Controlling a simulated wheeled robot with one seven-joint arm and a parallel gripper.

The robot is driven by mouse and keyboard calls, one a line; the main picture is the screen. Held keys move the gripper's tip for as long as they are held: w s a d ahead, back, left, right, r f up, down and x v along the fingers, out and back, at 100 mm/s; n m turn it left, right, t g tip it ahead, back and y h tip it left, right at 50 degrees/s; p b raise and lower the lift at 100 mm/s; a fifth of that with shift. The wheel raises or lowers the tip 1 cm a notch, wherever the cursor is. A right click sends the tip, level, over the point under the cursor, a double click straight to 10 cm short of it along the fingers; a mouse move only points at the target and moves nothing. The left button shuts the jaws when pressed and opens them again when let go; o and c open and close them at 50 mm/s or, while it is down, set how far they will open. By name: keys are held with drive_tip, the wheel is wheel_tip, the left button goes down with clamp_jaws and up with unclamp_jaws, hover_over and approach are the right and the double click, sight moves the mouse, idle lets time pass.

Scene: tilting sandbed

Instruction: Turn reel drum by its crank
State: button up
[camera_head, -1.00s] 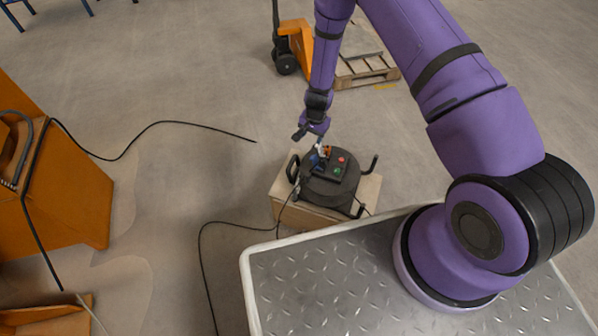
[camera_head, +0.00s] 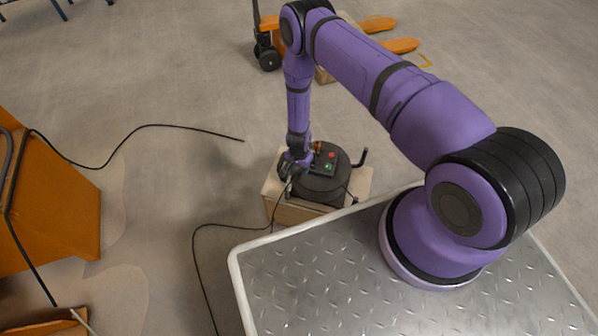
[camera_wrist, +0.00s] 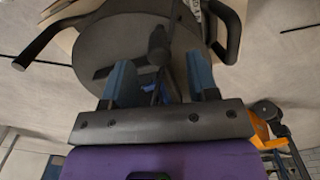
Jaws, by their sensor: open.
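The cable reel (camera_head: 325,185) is a dark round drum on a light wooden box (camera_head: 290,209), with a panel (camera_head: 326,160) bearing a red and a green button. My gripper (camera_head: 287,172) is down at the reel's left side in the head view. In the wrist view my gripper (camera_wrist: 163,85) is open, with its two blue fingers apart over the face of the drum (camera_wrist: 115,45). A dark knob-like part, perhaps the crank (camera_wrist: 158,45), shows just beyond the fingertips, roughly between them. Whether it lies within the jaws I cannot tell.
Black frame handles (camera_wrist: 42,40) stick out beside the drum. A black cable (camera_head: 207,240) lies on the floor at the left. An orange cabinet (camera_head: 60,205) stands far left, and an orange pallet truck (camera_head: 268,45) stands behind. Open floor lies between.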

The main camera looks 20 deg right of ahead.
sight(299, 171)
drive_tip(key=shift+f, duration=1.75)
clamp_jaws()
